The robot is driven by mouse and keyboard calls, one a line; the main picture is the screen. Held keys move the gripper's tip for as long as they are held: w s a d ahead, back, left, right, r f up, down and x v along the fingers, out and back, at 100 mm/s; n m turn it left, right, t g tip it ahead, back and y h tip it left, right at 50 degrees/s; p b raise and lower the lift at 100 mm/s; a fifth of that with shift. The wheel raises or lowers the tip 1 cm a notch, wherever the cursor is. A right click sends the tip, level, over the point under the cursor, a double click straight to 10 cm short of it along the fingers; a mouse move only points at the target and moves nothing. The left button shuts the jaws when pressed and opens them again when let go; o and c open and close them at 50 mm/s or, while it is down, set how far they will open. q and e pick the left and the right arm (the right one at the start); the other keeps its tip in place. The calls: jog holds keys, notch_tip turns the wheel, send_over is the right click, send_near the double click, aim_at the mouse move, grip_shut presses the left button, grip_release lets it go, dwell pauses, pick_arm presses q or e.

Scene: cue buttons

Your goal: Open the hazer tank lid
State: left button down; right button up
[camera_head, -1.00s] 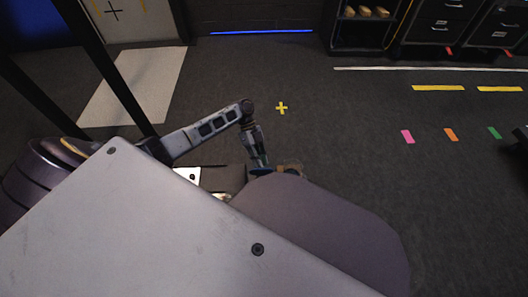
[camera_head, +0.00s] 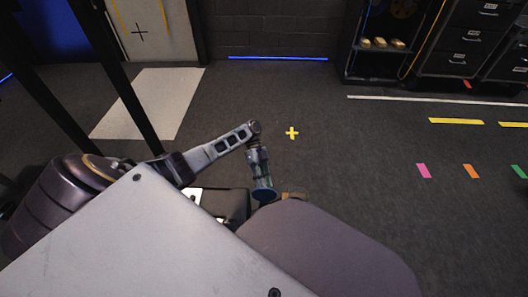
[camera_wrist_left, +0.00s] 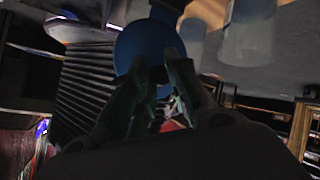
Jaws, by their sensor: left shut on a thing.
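A blue round lid (camera_head: 264,195), apparently the hazer tank lid, shows beside a dark box (camera_head: 232,204), apparently the hazer, mostly hidden behind my own body. My left gripper (camera_head: 262,184) reaches down to the lid. In the left wrist view the blue lid (camera_wrist_left: 146,44) is a disc just past the fingertips of my left gripper (camera_wrist_left: 152,76). The fingers are closed in on a small dark part at the lid's lower edge. The dark ribbed body (camera_wrist_left: 85,88) lies to the left of the lid. My right gripper is not in view.
A brownish object (camera_head: 294,195) sits just right of the lid, partly hidden. Open dark floor lies beyond, with a yellow cross mark (camera_head: 292,132) and coloured tape strips (camera_head: 424,171). A shelf (camera_head: 378,62) and drawer cabinets (camera_head: 463,45) stand at the back right.

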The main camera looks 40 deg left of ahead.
pick_arm(q)
jog(key=shift+s+d+f, duration=0.1)
jog(key=shift+s+f, duration=0.05)
jog(key=shift+f, duration=0.25)
jog(key=shift+s+d+f, duration=0.1)
jog(key=shift+s+f, duration=0.05)
jog(key=shift+f, duration=0.25)
jog(key=c, duration=1.3)
grip_release()
jog(key=shift+w+f, duration=0.1)
jog(key=shift+w+a+r, duration=0.2)
jog(key=shift+w+r, duration=0.05)
jog(key=shift+r, duration=0.1)
jog(key=v, duration=1.1)
jog(key=shift+w+a+r, duration=0.15)
jog(key=shift+a+r, duration=0.05)
jog(key=shift+a, duration=0.05)
